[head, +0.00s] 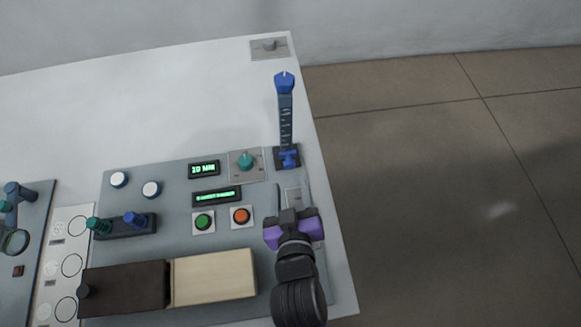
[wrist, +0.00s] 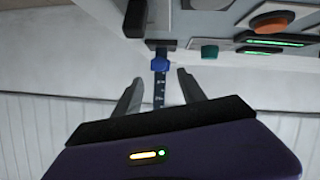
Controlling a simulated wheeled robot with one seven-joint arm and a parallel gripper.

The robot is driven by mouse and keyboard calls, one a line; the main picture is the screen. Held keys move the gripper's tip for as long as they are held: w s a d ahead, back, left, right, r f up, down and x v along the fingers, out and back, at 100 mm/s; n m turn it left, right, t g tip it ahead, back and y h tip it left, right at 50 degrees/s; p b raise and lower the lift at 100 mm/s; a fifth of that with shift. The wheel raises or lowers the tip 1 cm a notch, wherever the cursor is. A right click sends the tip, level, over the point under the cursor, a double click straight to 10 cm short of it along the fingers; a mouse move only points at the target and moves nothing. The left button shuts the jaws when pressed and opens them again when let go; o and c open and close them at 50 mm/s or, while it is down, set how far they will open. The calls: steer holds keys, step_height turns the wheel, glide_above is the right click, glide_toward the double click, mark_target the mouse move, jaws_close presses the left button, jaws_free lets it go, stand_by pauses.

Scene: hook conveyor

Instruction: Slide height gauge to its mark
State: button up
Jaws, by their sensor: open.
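The height gauge (head: 286,115) is a dark blue upright scale with pale tick marks and a blue cap, at the right of the panel. Its blue slider (head: 289,158) sits low, at the foot of the scale by the dark base. In the wrist view the scale (wrist: 160,92) shows between my fingers, with the slider (wrist: 160,65) near the base. My gripper (head: 292,186) is open and empty, with its fingers pointing at the gauge's foot. The slider appears just beyond the fingertips (wrist: 160,76), and I see no contact. A small display (head: 204,169) reads "10 MM".
A teal knob (head: 245,161) stands just left of the gauge. Green (head: 203,222) and orange (head: 241,215) buttons sit left of my gripper. A dark and pale block (head: 212,277) lies in front. The table's right edge is close; bare floor lies beyond.

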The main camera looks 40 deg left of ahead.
mark_target(289, 166)
steer(key=shift+p+x, duration=0.5)
steer(key=shift+x, duration=3.3)
jaws_close()
